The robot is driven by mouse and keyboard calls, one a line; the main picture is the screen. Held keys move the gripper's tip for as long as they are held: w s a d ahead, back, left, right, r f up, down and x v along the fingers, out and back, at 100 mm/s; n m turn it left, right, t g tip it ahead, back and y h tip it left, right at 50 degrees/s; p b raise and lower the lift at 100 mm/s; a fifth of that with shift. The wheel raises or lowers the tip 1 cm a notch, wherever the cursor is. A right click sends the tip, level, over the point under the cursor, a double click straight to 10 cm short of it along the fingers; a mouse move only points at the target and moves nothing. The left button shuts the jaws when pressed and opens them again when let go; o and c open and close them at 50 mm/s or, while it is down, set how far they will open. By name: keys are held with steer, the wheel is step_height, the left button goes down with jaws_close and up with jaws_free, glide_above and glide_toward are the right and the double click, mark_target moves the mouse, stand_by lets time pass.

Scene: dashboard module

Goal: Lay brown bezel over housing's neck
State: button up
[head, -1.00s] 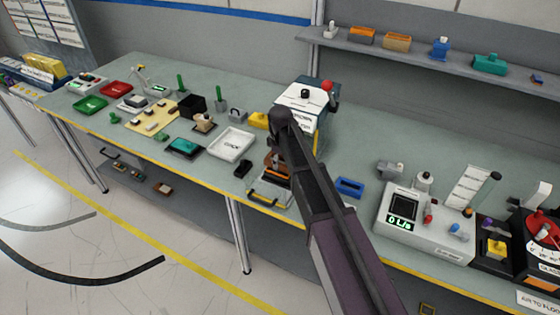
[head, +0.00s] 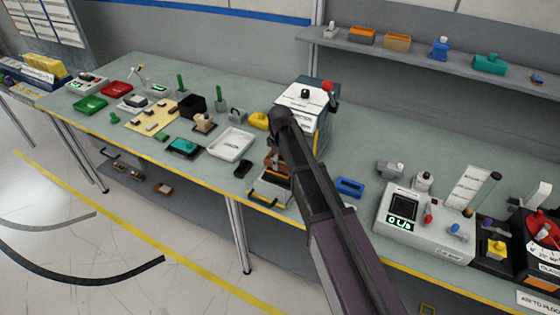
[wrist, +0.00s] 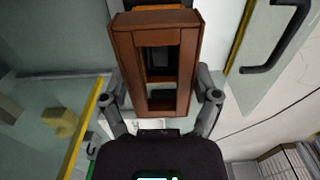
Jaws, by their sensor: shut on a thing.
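The brown bezel is a frame with an opening, large in the wrist view (wrist: 131,58). My gripper (wrist: 163,90) has a finger on each side of it and is shut on it. In the head view the bezel (head: 273,158) is small and partly behind my arm. The housing, with orange and dark parts, stands just beneath it at the bench's front edge (head: 277,179). Through the bezel's opening I see orange and dark grey parts of the housing (wrist: 160,73). Whether bezel and housing touch, I cannot tell.
A black handle (head: 262,198) is at the bench's front edge by the housing. A dark machine with a white top (head: 303,95) stands behind. A blue tray (head: 349,187) lies to the right, a white tray (head: 231,144) and a small black part (head: 243,168) to the left.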

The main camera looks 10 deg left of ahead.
steer(key=shift+f+b, duration=1.25)
stand_by(0.4)
steer(key=o, duration=0.8)
steer(key=shift+r, duration=0.2)
step_height(320, 180, up, 8)
steer(key=p, duration=0.8)
steer(key=shift+r+p, duration=0.1)
steer(key=shift+p, duration=0.25)
steer(key=s+d+f+b, duration=0.1)
steer(key=d+f+b, duration=0.2)
steer(key=d, duration=0.5)
steer(key=s+d+f+b, duration=0.2)
steer(key=d+f+b, duration=0.1)
steer(key=d, duration=0.6)
steer(key=s+d+f+b, duration=0.1)
steer(key=d+f+b, duration=0.2)
steer(key=d, duration=0.6)
steer(key=shift+s+d+f, duration=0.1)
steer(key=shift+s+f, duration=0.05)
steer(key=shift+s, duration=0.2)
steer(key=shift+s+d+f+b, duration=0.15)
steer(key=shift+s+d+b, duration=0.1)
steer(key=shift+d, duration=0.25)
steer(key=shift+s+d+f+b, duration=0.15)
steer(key=shift+d+b, duration=0.1)
steer(key=shift+d, duration=0.25)
